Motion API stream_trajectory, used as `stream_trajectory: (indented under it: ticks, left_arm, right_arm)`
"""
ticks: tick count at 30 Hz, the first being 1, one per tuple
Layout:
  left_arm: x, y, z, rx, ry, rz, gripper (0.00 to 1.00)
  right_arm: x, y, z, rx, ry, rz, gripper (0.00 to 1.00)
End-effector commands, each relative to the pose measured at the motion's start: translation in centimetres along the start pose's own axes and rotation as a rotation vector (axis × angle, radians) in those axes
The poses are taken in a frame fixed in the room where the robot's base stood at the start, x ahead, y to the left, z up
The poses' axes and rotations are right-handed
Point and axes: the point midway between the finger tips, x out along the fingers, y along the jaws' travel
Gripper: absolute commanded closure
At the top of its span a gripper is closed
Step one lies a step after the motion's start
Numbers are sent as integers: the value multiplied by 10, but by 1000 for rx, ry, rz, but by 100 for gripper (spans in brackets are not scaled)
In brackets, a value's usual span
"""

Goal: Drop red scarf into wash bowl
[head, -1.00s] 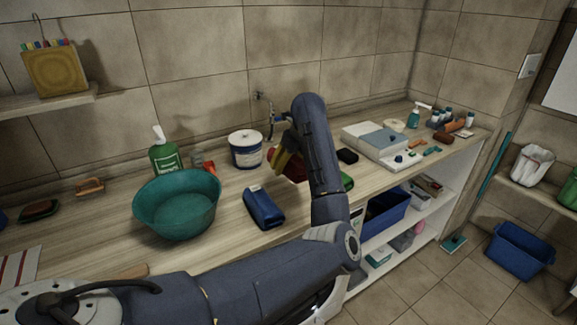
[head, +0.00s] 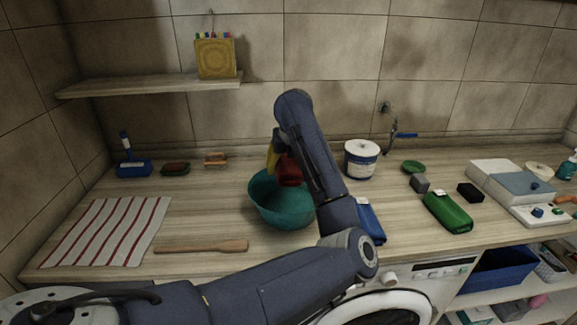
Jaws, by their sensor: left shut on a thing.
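The teal wash bowl (head: 266,206) stands on the wooden counter in the middle of the head view, partly hidden by my left arm. My left gripper (head: 282,163) is shut on the red scarf (head: 290,174), a dark red bundle. In the picture the scarf overlaps the bowl's back rim and seems to be above it; its exact height is hard to tell. My arm hides part of the gripper. My right gripper is not in view.
A wooden paddle (head: 202,246) and striped towel (head: 110,230) lie left.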

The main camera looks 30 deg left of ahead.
Motion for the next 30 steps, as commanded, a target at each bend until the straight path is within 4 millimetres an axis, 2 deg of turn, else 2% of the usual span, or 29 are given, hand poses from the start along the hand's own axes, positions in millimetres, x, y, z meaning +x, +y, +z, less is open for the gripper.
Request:
stream_trajectory:
  ticks: [8, 22, 30]
  left_arm:
    - [2, 0, -2, 83, 0, -36, 66]
    - [40, 1, -17, 90, 0, -35, 66]
    - [53, 0, -23, 89, -1, -37, 66]
  right_arm:
    - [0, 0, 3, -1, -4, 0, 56]
    - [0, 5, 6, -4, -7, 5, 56]
    - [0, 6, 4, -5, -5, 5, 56]
